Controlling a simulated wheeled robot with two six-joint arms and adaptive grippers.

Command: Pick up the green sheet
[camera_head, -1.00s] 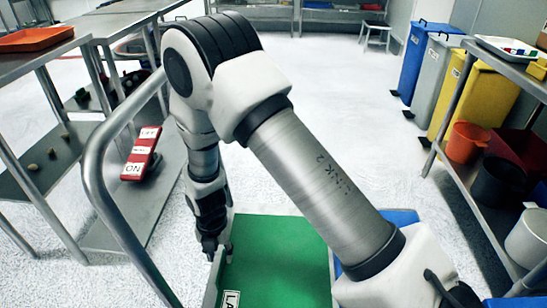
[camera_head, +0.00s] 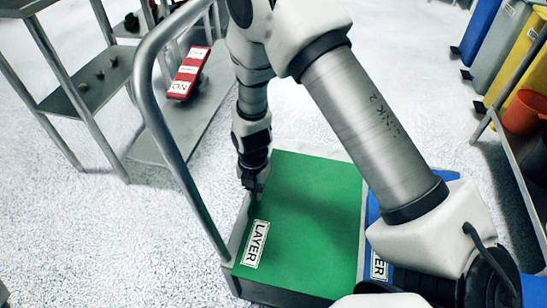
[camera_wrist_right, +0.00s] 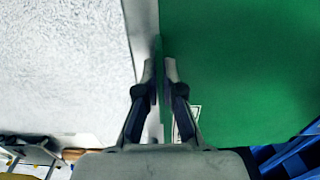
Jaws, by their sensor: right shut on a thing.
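The green sheet (camera_head: 310,205) lies flat in the left half of a grey-walled cart (camera_head: 236,240), with a white LAYER label (camera_head: 257,244) near its front left corner. My right gripper (camera_head: 253,188) reaches down to the sheet's left edge. In the right wrist view, the fingers of my right gripper (camera_wrist_right: 160,72) are close together at the cart's side wall, along the edge of the green sheet (camera_wrist_right: 245,60). They are shut on that edge, though the exact contact is hard to see. My left gripper is not in view.
A blue sheet (camera_head: 374,240) with its own label lies right of the green one, partly behind my arm. The cart's metal handle (camera_head: 165,125) curves up at its left. A steel shelf with a red sign (camera_head: 189,73) stands left; bins (camera_head: 500,55) stand right.

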